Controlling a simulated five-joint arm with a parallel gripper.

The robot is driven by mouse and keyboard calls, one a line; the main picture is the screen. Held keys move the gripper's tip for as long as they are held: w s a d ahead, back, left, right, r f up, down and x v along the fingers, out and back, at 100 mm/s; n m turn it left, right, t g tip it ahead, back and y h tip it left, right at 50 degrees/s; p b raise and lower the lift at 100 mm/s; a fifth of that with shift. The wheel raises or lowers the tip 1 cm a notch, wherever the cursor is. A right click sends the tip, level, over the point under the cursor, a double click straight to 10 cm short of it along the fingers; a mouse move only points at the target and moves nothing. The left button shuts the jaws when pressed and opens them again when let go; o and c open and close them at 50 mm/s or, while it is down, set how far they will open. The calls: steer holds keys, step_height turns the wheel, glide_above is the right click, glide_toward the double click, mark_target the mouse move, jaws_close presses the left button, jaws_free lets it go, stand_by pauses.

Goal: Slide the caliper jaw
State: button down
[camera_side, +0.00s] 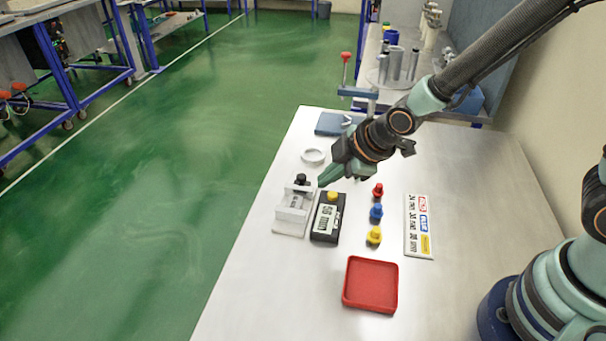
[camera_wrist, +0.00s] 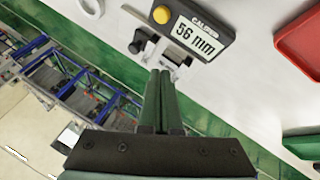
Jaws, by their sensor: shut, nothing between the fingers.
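The caliper (camera_side: 292,214) is a pale grey fixture with upright jaws near the table's left edge, with a black knob (camera_side: 301,180) at its far end.
Red (camera_side: 377,190), blue (camera_side: 376,212) and yellow (camera_side: 374,236) pieces stand in a row right of the box. A label plate (camera_side: 418,244) lies farther right. A red tray (camera_side: 370,308) sits nearer. A white ring (camera_side: 313,156) lies behind the caliper. The near table is clear.

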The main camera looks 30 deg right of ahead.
mark_target(310, 189)
steer(key=x, duration=0.5)
steer(key=shift+w+f, duration=0.1)
steer(key=shift+f, duration=0.1)
steer(key=shift+w+d+f, duration=0.1)
steer(key=shift+w+d, duration=0.1)
steer(key=shift+w, duration=0.4)
steer(key=shift+w+d, duration=0.2)
steer(key=shift+w, duration=0.4)
steer(key=shift+w+d+f, duration=0.1)
steer(key=shift+w+d, duration=0.1)
steer(key=shift+w, duration=0.35)
steer(key=shift+w+d+h, duration=0.3)
steer(key=shift+w+d, duration=0.5)
steer(key=shift+w, duration=0.3)
